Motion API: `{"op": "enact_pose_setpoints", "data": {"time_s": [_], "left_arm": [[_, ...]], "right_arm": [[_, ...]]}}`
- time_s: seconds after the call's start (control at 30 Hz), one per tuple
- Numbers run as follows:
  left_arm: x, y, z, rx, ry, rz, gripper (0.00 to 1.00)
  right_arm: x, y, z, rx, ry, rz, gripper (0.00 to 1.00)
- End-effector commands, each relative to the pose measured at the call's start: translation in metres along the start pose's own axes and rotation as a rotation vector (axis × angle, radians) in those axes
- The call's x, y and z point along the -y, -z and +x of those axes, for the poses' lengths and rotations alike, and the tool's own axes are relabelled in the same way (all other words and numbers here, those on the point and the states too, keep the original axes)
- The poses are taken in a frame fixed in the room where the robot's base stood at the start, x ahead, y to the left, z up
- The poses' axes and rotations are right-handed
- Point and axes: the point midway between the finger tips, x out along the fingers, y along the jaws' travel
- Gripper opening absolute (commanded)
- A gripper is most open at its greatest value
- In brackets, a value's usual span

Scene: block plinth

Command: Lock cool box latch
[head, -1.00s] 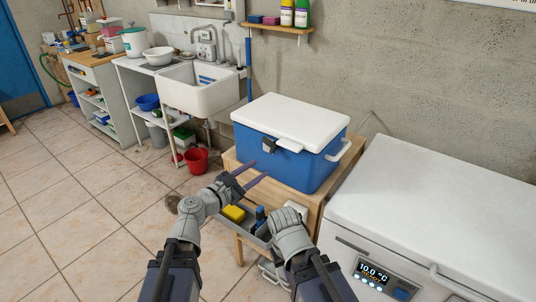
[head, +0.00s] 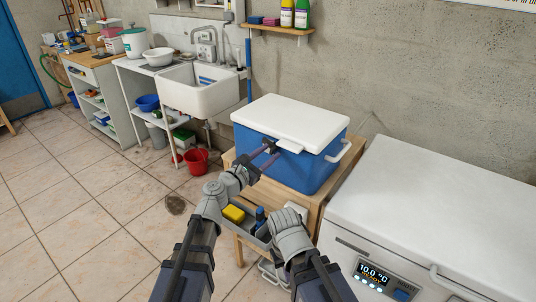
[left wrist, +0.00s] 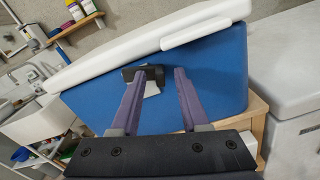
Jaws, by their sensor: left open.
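The cool box (head: 300,172) is blue with a white lid (head: 305,118) and stands on a wooden table. The lid lies down on the body. A black latch (left wrist: 146,72) shows on the front under the lid edge, with a small white plate below it. My left gripper (head: 271,153) is open at the box front. In the left wrist view its purple fingers (left wrist: 160,74) point at the front; the left finger overlaps the latch and the right one is beside it. I cannot tell whether they touch. My right wrist shows low in the head view, its fingers hidden.
A grey tray with a yellow sponge (head: 234,214) and a blue bottle (head: 260,216) sits below, close to my arms. A white chest freezer (head: 440,210) stands to the right. A sink (head: 200,90) and red bucket (head: 196,161) are at left.

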Motion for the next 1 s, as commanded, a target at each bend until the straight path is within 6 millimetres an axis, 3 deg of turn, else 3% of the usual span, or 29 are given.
{"op": "enact_pose_setpoints", "data": {"time_s": [0.3, 0.7, 1.0], "left_arm": [[0.0001, 0.0, 0.0019, 0.0, 0.0, 0.0, 0.44], [0.0001, 0.0, 0.0018, 0.0, 0.0, 0.0, 0.0], [0.0002, 0.0, 0.0017, 0.0, 0.0, 0.0, 0.0]], "right_arm": [[0.0, 0.0, 0.0, 0.0, 0.0, 0.0, 0.0], [0.0, 0.0, 0.0, 0.0, 0.0, 0.0, 0.0], [0.0, 0.0, 0.0, 0.0, 0.0, 0.0, 0.0]]}}
